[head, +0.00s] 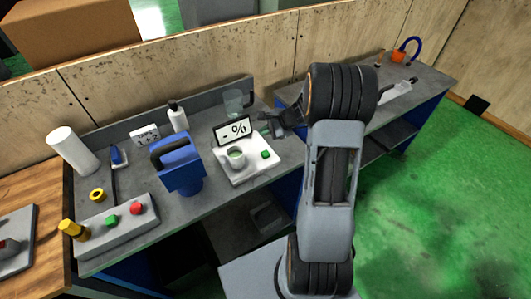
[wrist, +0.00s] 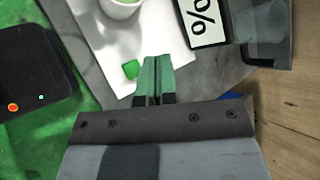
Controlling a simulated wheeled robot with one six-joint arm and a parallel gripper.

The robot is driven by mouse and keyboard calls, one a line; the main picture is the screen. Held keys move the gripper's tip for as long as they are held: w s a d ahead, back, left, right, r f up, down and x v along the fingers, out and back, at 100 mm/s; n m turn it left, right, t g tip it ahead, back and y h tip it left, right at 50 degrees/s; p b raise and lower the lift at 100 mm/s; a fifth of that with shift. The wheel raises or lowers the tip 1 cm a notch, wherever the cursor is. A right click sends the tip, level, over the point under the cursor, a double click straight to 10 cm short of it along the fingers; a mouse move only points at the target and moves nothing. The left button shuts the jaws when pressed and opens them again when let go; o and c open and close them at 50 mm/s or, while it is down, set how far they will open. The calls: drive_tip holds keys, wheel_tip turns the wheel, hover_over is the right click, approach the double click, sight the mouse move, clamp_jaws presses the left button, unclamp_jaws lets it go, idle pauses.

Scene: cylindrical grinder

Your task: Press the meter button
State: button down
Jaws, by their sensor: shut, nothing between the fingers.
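The meter is a white plate (head: 240,177) with a black-framed "%" display (head: 232,130), a pale cup and a small green button (head: 265,154) at its right. In the wrist view the button (wrist: 131,69) lies just left of my gripper's green fingertips (wrist: 155,60). The display (wrist: 203,22) is at the top right and the cup (wrist: 120,10) at the top. My gripper (head: 265,132) is shut and empty. In the head view it is beside the display, behind the button. I cannot tell its exact height above the plate.
A blue device (head: 178,164) stands left of the meter, with a white bottle (head: 178,118) behind it. A clear beaker (head: 233,103) is behind the display. A grey box (head: 118,226) with green and red buttons is at the front left. Bare bench lies right of the plate.

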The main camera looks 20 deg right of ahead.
drive_tip(key=shift+f, duration=0.15)
drive_tip(key=b, duration=0.5)
hover_over(266, 154)
wheel_tip(266, 154, down, 7)
drive_tip(key=shift+w+f, duration=0.1)
drive_tip(key=shift+f+b, duration=0.7)
drive_tip(key=shift+f, duration=0.1)
idle(1.2)
drive_tip(key=shift+f+b, duration=0.3)
drive_tip(key=shift+b, duration=0.25)
drive_tip(key=shift+f+b, duration=0.55)
drive_tip(key=shift+b, duration=0.05)
idle(0.6)
drive_tip(key=shift+r, duration=0.1)
idle(0.3)
drive_tip(key=shift+r+p, duration=0.6)
drive_tip(key=shift+r, duration=0.3)
